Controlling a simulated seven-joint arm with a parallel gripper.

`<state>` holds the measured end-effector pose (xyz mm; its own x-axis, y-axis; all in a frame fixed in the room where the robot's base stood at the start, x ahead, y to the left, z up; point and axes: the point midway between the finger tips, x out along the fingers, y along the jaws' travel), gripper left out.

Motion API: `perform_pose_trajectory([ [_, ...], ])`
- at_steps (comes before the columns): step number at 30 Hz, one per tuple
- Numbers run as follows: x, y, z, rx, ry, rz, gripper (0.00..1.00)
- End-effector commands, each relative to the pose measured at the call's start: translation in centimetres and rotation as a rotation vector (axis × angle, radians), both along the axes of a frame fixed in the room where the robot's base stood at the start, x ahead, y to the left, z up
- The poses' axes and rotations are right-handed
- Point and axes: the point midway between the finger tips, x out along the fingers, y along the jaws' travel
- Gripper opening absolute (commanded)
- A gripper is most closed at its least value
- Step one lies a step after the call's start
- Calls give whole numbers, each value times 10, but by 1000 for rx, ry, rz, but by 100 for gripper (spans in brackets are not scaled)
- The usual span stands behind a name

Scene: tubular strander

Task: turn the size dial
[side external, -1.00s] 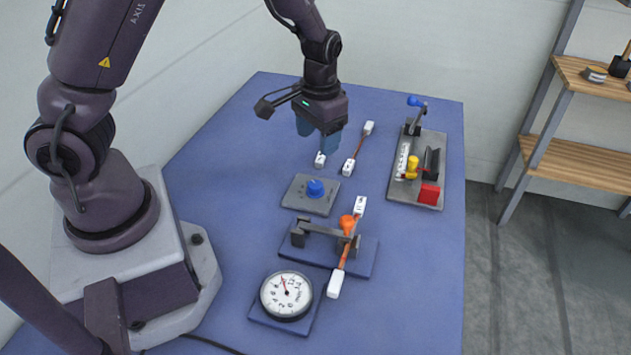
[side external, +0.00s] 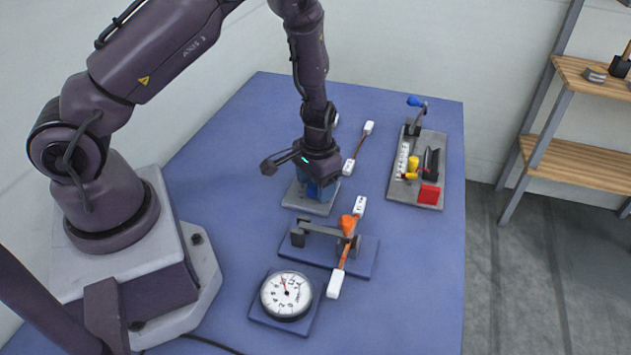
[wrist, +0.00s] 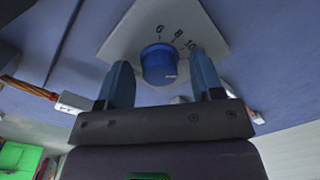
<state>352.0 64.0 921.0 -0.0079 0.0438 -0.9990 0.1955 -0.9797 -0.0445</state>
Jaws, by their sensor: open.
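The size dial is a round blue knob (wrist: 159,64) on a grey plate (wrist: 122,38) with the numbers 6, 8 and 10 printed beside it. In the side view the plate (side external: 294,198) shows under my gripper (side external: 318,190), and the knob is mostly hidden there. In the wrist view my gripper (wrist: 163,82) is open, with one blue finger on each side of the knob. I cannot tell whether either finger touches it.
A clamp fixture with an orange knob (side external: 347,224) stands in front of the plate, and a white dial gauge (side external: 286,295) is nearer. A grey board (side external: 430,194) with a blue-knobbed lever and red block lies to the right. A white-ended rod (side external: 358,147) lies behind.

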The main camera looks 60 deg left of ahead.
Motion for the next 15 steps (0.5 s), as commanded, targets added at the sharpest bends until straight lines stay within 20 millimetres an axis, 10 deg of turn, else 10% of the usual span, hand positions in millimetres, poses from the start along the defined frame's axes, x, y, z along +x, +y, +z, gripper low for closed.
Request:
perform_pose_trajectory([
  [2, 0, 0, 0, 0, 0, 0, 60],
  [9, 0, 0, 0, 0, 0, 0, 11],
  [15, 0, 0, 1, 0, 1, 10, 11],
])
